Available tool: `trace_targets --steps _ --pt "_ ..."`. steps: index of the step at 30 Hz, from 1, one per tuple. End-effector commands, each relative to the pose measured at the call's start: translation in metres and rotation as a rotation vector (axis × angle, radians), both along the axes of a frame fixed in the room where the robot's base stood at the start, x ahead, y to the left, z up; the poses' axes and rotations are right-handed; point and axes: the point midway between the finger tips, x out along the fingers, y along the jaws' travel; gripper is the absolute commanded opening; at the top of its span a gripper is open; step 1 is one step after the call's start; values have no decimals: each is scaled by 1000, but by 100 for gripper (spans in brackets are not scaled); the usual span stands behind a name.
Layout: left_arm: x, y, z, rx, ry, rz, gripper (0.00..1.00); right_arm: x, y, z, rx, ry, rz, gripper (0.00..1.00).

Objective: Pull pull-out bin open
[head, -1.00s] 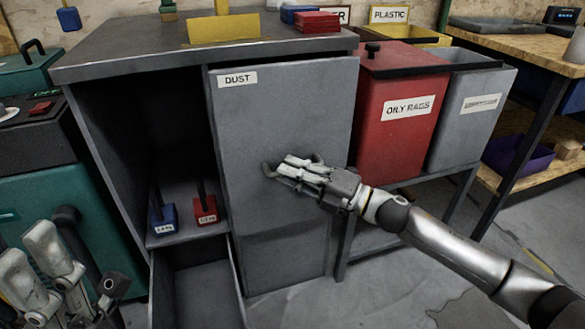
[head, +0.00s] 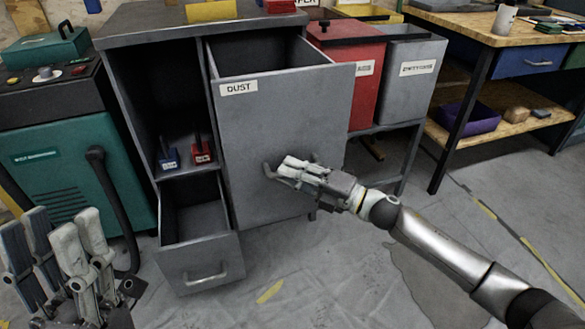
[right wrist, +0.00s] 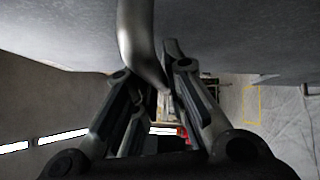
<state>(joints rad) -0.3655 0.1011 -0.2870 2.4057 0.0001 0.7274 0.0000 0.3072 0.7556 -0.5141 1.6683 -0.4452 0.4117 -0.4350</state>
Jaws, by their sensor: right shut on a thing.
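The grey pull-out bin (head: 284,125), labelled DUST, stands out from its cabinet (head: 135,90), and its open top and hollow inside show. My right gripper (head: 285,170) is shut on the bin's handle (head: 268,171) at the middle of the front panel. In the right wrist view the curved handle bar (right wrist: 138,38) runs down between the fingers (right wrist: 155,95). The fingers hide part of the handle. My left gripper (head: 55,245) is at the lower left, empty, with its fingers apart.
A lower drawer (head: 208,262) is also open, left of the bin. A red oily rags bin (head: 348,85) and a grey bin (head: 408,85) stand at right. Floor in front is clear.

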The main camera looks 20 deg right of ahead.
Motion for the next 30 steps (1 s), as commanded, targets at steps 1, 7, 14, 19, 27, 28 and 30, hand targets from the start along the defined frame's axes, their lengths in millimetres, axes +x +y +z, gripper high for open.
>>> trace_targets --steps 1,7,14,19,27,28,30 --pt "3 -1 0 5 15 1 40 0 0 0 0 0 0 0" --pt "8 -2 -2 14 41 2 40 0 0 0 0 0 0 0" --pt "8 -2 -3 14 41 2 40 0 0 0 0 0 -1 0" --pt "8 -2 -2 14 40 2 40 0 0 0 0 0 -1 21" --pt "7 -2 -3 12 40 1 40 0 -1 0 0 0 -1 21" --pt "7 -2 -3 12 40 1 40 -1 -1 0 0 0 -1 21" --pt "7 -2 -3 12 40 1 40 -3 -4 -1 0 0 -1 21"
